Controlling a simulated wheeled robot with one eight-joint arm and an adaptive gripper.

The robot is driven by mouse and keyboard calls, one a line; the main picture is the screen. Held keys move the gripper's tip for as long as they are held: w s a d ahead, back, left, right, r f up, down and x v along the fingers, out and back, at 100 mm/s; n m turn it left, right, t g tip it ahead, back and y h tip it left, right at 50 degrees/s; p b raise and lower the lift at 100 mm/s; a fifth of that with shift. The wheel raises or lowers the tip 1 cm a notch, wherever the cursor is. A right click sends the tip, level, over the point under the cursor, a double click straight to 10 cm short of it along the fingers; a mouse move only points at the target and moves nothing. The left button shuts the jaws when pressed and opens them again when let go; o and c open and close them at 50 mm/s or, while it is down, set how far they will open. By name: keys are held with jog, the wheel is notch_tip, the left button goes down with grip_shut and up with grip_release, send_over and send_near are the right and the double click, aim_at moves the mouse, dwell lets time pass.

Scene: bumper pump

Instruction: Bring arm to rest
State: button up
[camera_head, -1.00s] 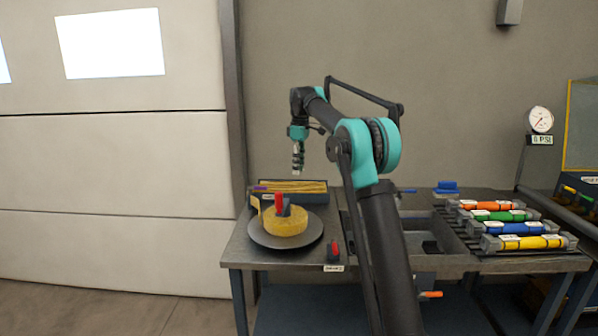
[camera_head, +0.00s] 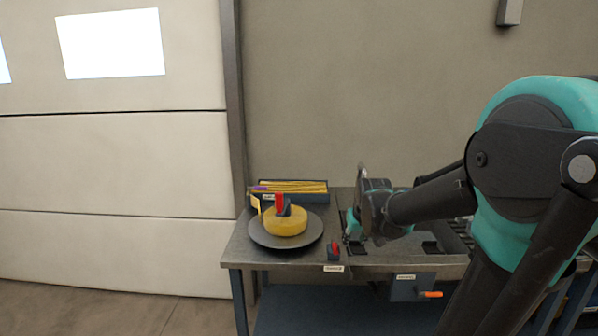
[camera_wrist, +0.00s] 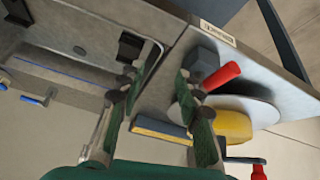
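My gripper (camera_head: 352,242) is low over the middle of the workbench, right of a small red-handled block, and is partly hidden by my own wrist. In the wrist view my gripper (camera_wrist: 157,82) has its two dark green fingers apart, with nothing seen between them. My arm is folded low, its large teal elbow filling the right of the head view. The red-handled grey block (camera_head: 334,251) stands at the bench front and shows beside the right finger in the wrist view (camera_wrist: 221,77).
A dark round plate (camera_head: 262,239) holds a yellow disc (camera_head: 285,224) with a red-and-grey piece on top. Behind it is a tray (camera_head: 318,197) of yellow sticks. A drawer with an orange handle (camera_head: 431,294) is below the bench (camera_head: 240,250). My arm hides the bench's right side.

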jog(key=s+d+f+m+g, duration=0.1)
jog(key=s+f, duration=0.4)
jog(key=s, duration=0.4)
jog(key=s+d+f+m, duration=0.1)
jog(key=s+f, duration=0.5)
jog(key=s, duration=0.4)
jog(key=shift+s+f+g, duration=0.15)
jog(key=shift+s+g, duration=0.15)
jog(key=shift+g, duration=0.1)
